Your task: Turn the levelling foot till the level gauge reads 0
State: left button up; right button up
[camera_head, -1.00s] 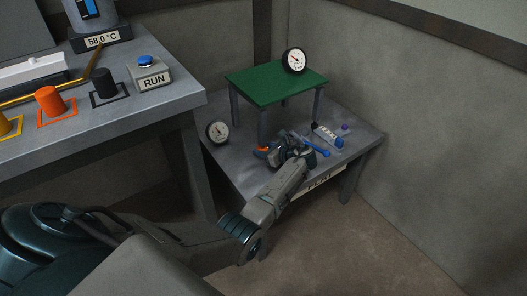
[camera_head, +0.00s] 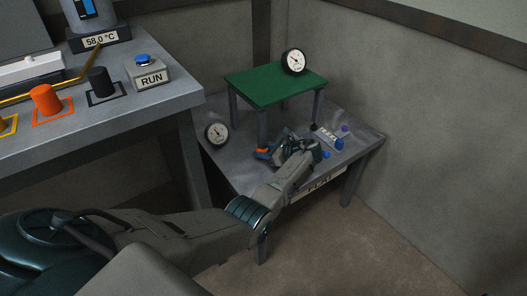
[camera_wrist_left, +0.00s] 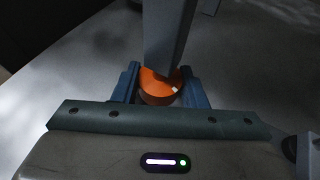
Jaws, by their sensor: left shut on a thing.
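A small table with a green top (camera_head: 275,85) and grey legs stands on a low grey bench. The orange levelling foot (camera_head: 262,150) is at the bottom of its front leg; it also shows in the left wrist view (camera_wrist_left: 157,90). My left gripper (camera_head: 268,152) is at the foot, with its blue fingers on either side and shut on it. A round white dial gauge (camera_head: 293,62) stands on the green top's back edge; its reading is too small to tell. A second dial (camera_head: 217,133) is on the bench at left. My right gripper is out of view.
A blue-ended thing (camera_head: 326,155), partly hidden by my gripper, and other small items (camera_head: 338,143) lie right of it on the bench. A higher workbench (camera_head: 130,115) with a RUN button (camera_head: 146,70) is at left. Walls stand behind and at right.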

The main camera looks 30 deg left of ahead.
pick_arm(q)
jog(key=o, duration=1)
jog(key=shift+c, duration=0.2)
